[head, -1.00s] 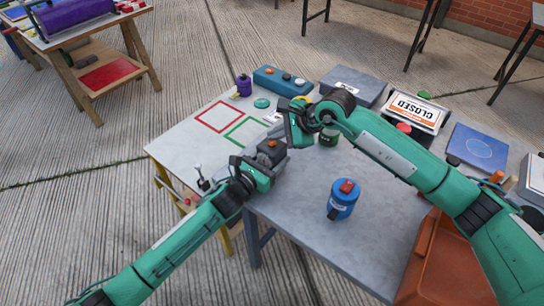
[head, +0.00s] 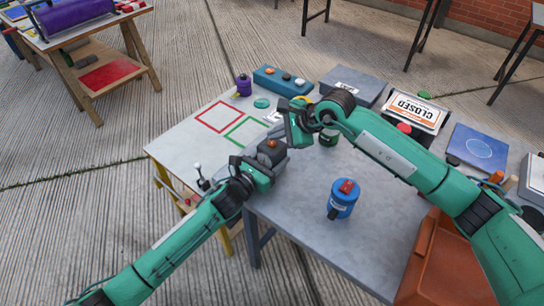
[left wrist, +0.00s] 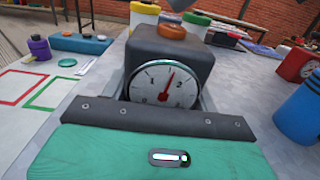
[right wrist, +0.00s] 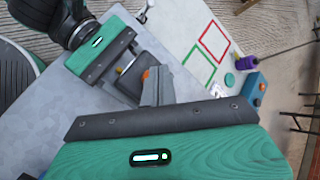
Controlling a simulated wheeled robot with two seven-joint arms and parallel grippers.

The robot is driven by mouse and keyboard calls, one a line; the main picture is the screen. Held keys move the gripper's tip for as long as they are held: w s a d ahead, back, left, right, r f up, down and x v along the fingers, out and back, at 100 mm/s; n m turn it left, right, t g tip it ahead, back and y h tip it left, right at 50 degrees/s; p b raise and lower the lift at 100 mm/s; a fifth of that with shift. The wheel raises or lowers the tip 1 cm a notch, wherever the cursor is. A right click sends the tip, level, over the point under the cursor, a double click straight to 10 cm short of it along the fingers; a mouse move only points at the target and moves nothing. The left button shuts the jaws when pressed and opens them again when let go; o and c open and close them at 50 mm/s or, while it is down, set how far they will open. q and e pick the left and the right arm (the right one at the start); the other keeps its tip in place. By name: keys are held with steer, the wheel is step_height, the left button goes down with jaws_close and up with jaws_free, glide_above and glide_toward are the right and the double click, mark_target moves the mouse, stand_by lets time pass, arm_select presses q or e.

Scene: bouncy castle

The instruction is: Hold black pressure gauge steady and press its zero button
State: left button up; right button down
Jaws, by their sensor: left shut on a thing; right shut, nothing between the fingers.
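The black pressure gauge (left wrist: 152,50) fills the middle of the left wrist view, with its white dial (left wrist: 150,88) and red needle towards the camera. An orange button (left wrist: 171,31) sits on its top. My left gripper (head: 264,166) is shut on the gauge, above the table's left part. In the right wrist view the gauge (right wrist: 130,82) shows between the left jaws. My right gripper (right wrist: 157,80) is shut and empty, its fingertips close beside the orange button (right wrist: 145,73); I cannot tell whether they touch.
A blue canister (head: 341,203) with a red top stands on the grey table (head: 300,225). Red and green outlined squares (head: 218,116) mark the white part. A teal button box (head: 283,80) and a purple bottle (head: 243,85) stand behind. An orange bin (head: 440,260) is front right.

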mark_target(276, 146)
steer(key=shift+f, duration=0.2)
steer(key=shift+f, duration=0.35)
stand_by(0.5)
steer(key=shift+r, duration=0.5)
step_height(276, 146, up, 6)
stand_by(0.7)
stand_by(0.5)
